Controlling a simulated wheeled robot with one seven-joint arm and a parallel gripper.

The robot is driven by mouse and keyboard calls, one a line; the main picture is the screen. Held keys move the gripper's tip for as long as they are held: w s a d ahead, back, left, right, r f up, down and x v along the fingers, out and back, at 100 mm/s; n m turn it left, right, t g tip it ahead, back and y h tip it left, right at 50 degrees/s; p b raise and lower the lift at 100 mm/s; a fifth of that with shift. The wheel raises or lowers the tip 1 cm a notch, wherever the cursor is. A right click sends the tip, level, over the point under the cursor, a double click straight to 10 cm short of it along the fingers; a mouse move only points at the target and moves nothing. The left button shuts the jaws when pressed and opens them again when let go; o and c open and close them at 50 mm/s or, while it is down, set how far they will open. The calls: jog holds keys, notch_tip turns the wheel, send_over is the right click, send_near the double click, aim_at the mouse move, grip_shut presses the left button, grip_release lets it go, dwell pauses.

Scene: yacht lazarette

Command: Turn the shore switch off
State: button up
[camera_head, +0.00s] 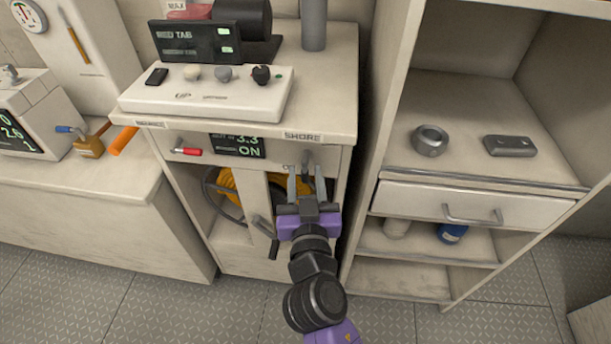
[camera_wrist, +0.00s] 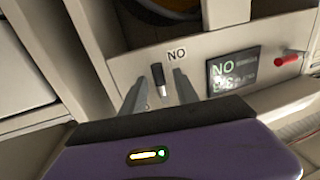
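The shore switch is a small dark lever with a silvery end (camera_wrist: 159,80) on the pale cabinet front, beside an "ON" label that appears upside down in the wrist view. In the head view the lever (camera_head: 307,159) is partly visible below the "SHORE" label. The display (camera_head: 237,146) left of it reads "3.3" and "ON"; it also shows inverted in the wrist view (camera_wrist: 234,72). My gripper (camera_head: 305,172) is open in front of the panel. In the wrist view its fingers (camera_wrist: 158,88) stand either side of the lever, with visible gaps. Contact is not visible.
A red-handled lever (camera_head: 188,151) is left of the display. Below are an open compartment with a yellow coil (camera_head: 230,184) and a dark-handled latch (camera_head: 268,230). A shelf unit with a drawer (camera_head: 470,207) stands close on the right.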

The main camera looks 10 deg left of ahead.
grip_shut()
jog(key=shift+d+r+n+p, duration=0.1)
jog(key=shift+n+p, duration=0.2)
jog(key=shift+p, duration=0.05)
jog(key=n+p, duration=0.2)
jog(key=d+r+n+g+p, duration=0.1)
jog(key=n+p, duration=0.2)
jog(key=n+h+p, duration=0.1)
jog(key=n+p, duration=0.1)
jog(key=shift+d+r+n, duration=0.15)
jog(key=shift+d+n, duration=0.15)
jog(key=shift+d, duration=0.05)
jog(key=n+p, duration=0.2)
jog(key=n, duration=0.1)
jog(key=r+n+g+h+p, duration=0.1)
jog(key=p, duration=0.1)
jog(key=shift+s+d, duration=0.1)
jog(key=shift+d, duration=0.2)
jog(key=shift+r+n+h+p, duration=0.2)
jog(key=shift+n+h+p, duration=0.15)
jog(key=shift+n+p, duration=0.4)
jog(key=shift+r+n+h+p, duration=0.15)
jog(key=shift+n+h+p, duration=0.25)
jog(key=shift+n, duration=0.65)
